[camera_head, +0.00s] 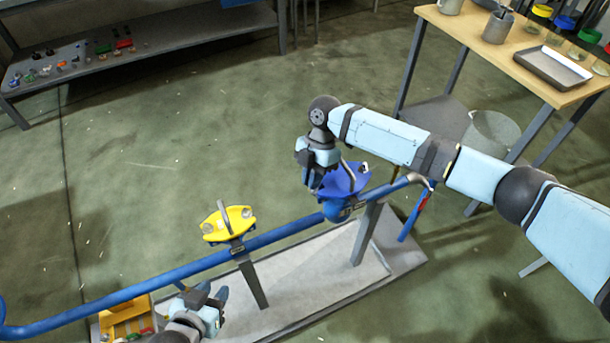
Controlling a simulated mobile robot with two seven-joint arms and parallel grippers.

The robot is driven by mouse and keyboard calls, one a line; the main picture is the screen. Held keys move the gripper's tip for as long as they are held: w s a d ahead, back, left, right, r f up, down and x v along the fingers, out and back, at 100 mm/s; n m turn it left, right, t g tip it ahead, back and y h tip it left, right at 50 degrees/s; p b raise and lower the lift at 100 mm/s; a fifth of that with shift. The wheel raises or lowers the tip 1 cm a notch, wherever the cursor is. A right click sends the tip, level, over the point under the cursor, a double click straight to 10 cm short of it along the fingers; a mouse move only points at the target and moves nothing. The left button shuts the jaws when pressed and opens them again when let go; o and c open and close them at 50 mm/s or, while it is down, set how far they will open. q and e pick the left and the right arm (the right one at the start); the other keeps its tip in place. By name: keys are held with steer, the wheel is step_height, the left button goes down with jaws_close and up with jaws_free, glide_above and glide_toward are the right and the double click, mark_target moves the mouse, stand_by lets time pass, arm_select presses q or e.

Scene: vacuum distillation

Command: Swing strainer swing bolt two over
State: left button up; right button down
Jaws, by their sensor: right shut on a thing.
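The strainer (345,183) is a blue body with a wide blue cover, set in the blue pipe line at centre right. My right gripper (312,184) is at the left side of its cover, pointing down, shut on a small part there. That part sits where a swing bolt would be, but the fingers and arm hide most of it. A small pale fitting shows on the cover's right side. My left gripper (208,296) is low in the picture, below the pipe and away from the strainer. Its fingers are partly hidden, so its opening is unclear.
A yellow valve-like body (229,224) sits on the same blue pipe (130,289), left of the strainer. Grey posts carry the pipe over a pale base plate (310,268). A wooden table (480,52) stands at upper right, a grey bench (160,40) at upper left. Open floor lies between.

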steer(key=shift+d+f+g+y, duration=0.15)
steer(key=shift+d+g+y, duration=0.15)
steer(key=shift+d+y, duration=0.25)
steer(key=c, duration=1.2)
jaws_free()
steer(key=v, duration=1.3)
steer(key=shift+w+d+r, duration=0.1)
steer(key=shift+w+r, duration=0.15)
steer(key=shift+r, duration=0.05)
